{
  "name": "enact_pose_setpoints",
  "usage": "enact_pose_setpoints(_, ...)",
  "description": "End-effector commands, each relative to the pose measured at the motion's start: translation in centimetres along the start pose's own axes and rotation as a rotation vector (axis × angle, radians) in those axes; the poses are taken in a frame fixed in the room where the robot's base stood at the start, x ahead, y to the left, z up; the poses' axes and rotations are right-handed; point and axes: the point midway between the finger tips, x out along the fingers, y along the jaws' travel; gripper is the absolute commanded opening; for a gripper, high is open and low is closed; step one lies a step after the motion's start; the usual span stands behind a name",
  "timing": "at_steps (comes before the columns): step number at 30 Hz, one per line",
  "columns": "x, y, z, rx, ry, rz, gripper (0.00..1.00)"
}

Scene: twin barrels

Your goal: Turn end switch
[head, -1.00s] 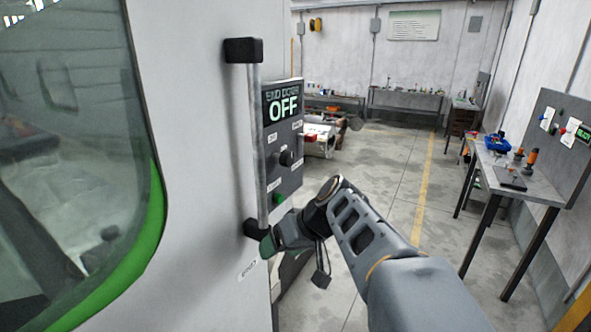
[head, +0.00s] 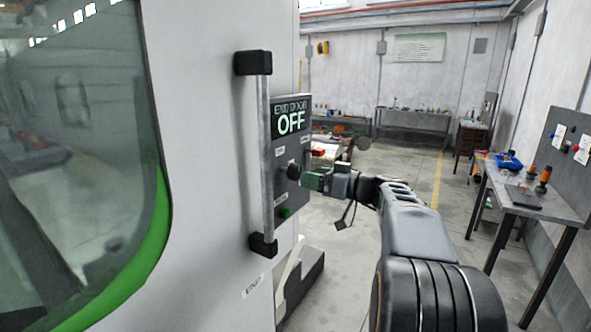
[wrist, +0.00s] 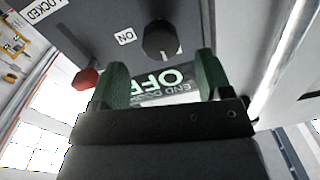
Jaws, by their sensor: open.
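The end door panel (head: 291,146) is a dark box on the machine's white side, with a lit display (head: 291,122) reading "END DOOR OFF". Its round black switch knob (head: 294,171) sits below the display, and it also shows in the wrist view (wrist: 161,40) with a pale pointer mark beside an "ON" label. My gripper (head: 311,181) is at the panel, just right of the knob. In the wrist view its green fingers (wrist: 162,64) are open and empty, with the knob lined up between and just beyond the tips. Contact with the knob cannot be told.
A long vertical door handle (head: 266,150) with black ends stands just left of the panel. A green button (head: 285,213) is below the knob. A red button (wrist: 86,79) shows in the wrist view. A workbench (head: 520,193) stands at the right; the floor between is clear.

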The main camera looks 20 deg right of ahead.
Motion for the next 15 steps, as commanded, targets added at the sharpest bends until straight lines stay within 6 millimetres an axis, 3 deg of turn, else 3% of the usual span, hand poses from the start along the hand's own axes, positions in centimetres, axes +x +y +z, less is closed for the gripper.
enact_pose_setpoints(6, 3.6, -0.1, -0.1, 0.003, -0.002, -0.003, 0.72)
enact_pose_setpoints(15, 5.8, 0.0, 0.0, 0.002, -0.001, 0.000, 0.72)
